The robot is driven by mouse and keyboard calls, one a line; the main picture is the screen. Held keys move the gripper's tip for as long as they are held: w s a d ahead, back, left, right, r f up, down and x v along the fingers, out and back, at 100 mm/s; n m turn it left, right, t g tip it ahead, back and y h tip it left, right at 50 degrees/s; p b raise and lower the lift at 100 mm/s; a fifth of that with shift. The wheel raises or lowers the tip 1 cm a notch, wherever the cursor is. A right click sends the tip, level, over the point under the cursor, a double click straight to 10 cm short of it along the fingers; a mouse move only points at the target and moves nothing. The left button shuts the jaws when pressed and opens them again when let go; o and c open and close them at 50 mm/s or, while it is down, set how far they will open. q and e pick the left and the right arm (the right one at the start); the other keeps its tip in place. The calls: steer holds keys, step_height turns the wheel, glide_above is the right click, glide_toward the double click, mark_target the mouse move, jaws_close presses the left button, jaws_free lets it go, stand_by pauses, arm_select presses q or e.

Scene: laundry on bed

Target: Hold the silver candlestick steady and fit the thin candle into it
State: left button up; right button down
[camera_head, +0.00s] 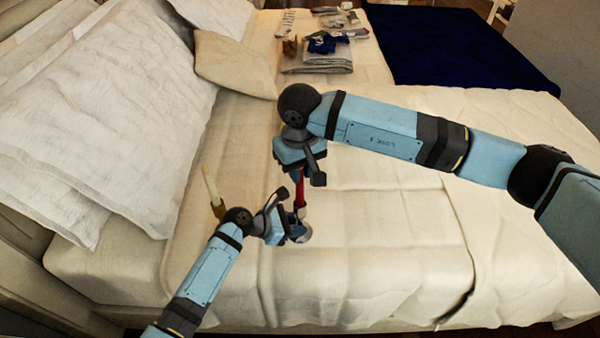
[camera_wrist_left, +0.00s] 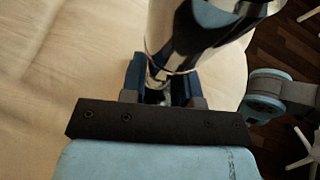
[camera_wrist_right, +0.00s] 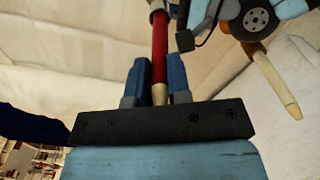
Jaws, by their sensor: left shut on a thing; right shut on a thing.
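The thin red candle (camera_head: 300,190) is upright below my right gripper (camera_head: 299,176), which is shut on its upper part. In the right wrist view the red candle (camera_wrist_right: 159,45) runs between the fingers, and its far end meets a silvery rim (camera_wrist_right: 156,5). My left gripper (camera_head: 290,228) is shut on the silver candlestick (camera_head: 301,213), just below the candle. The candlestick (camera_wrist_left: 195,35) fills the top of the left wrist view, shiny and close. Whether the candle sits inside the socket or only at its rim, I cannot tell.
A cream candle (camera_head: 209,184) in a brownish holder stands left of my left gripper. Pillows (camera_head: 110,130) lie at the left. Folded laundry (camera_head: 320,62) and a dark blue cloth (camera_head: 460,50) lie at the back. The bed cover (camera_head: 380,270) is clear at front right.

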arm_select(q)
steer(key=shift+s+a+f, duration=0.1)
steer(key=shift+s+f, duration=0.15)
steer(key=shift+f, duration=0.25)
arm_select(e)
steer(key=shift+f, duration=0.8)
steer(key=c, duration=1.1)
jaws_free()
step_height(320, 180, up, 12)
steer(key=shift+r, duration=0.15)
arm_select(q)
steer(key=o, duration=0.8)
steer(key=shift+r, duration=0.1)
arm_select(e)
steer(key=shift+s, duration=0.1)
arm_select(q)
steer(key=shift+w, duration=0.1)
